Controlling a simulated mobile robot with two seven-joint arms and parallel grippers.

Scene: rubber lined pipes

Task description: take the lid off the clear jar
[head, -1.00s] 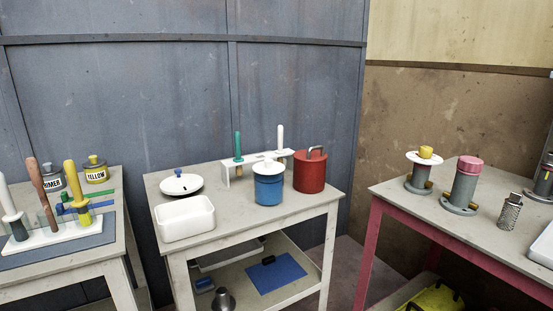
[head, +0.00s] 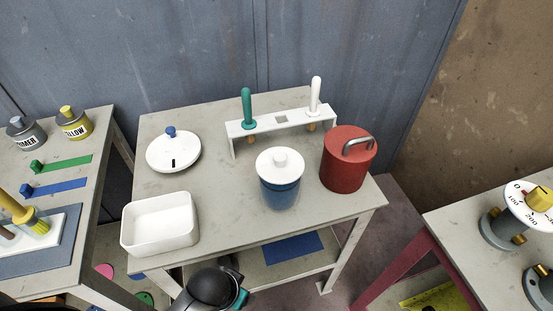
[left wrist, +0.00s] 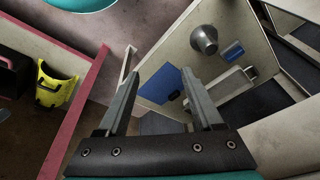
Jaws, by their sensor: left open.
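The clear jar (head: 279,194) stands upright on the middle table in the head view, with dark blue contents showing through its wall. My right gripper is in neither view.
A red canister (head: 345,172) with a metal handle stands close right of the jar. A white rack (head: 240,129) with two upright handled tools is behind. A white tray (head: 160,240) and a white disc lid (head: 172,156) are left. Bare tabletop lies between them and the jar.

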